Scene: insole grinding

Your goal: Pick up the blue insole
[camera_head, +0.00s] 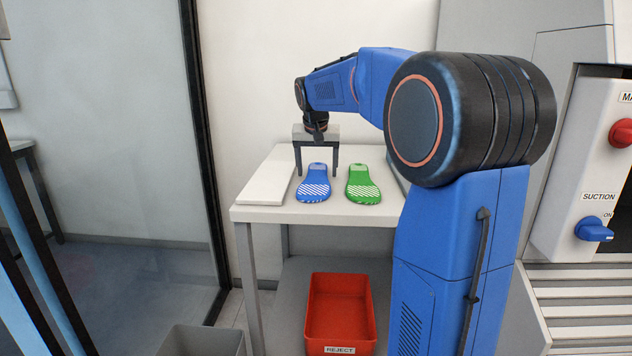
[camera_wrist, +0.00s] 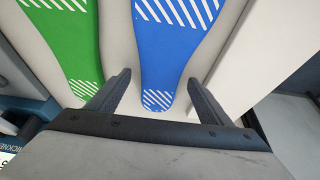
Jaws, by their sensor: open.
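The blue insole (camera_head: 314,185) lies flat on the white table, with white hatching on its wide end. My gripper (camera_head: 317,174) is above its narrow far end, with its two fingers spread wide. In the wrist view the blue insole (camera_wrist: 165,50) runs between the two fingers of my open gripper (camera_wrist: 157,85), its narrow end pointing toward the gripper body. The fingers appear to stand on either side of it without touching. The exact height of the fingertips above the table is hard to tell.
A green insole (camera_head: 362,186) lies right of the blue one, close to the right finger in the head view. A white slab (camera_head: 268,183) lies at the table's left. A red reject bin (camera_head: 340,310) stands below. A machine with red and blue knobs (camera_head: 592,229) is at the right.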

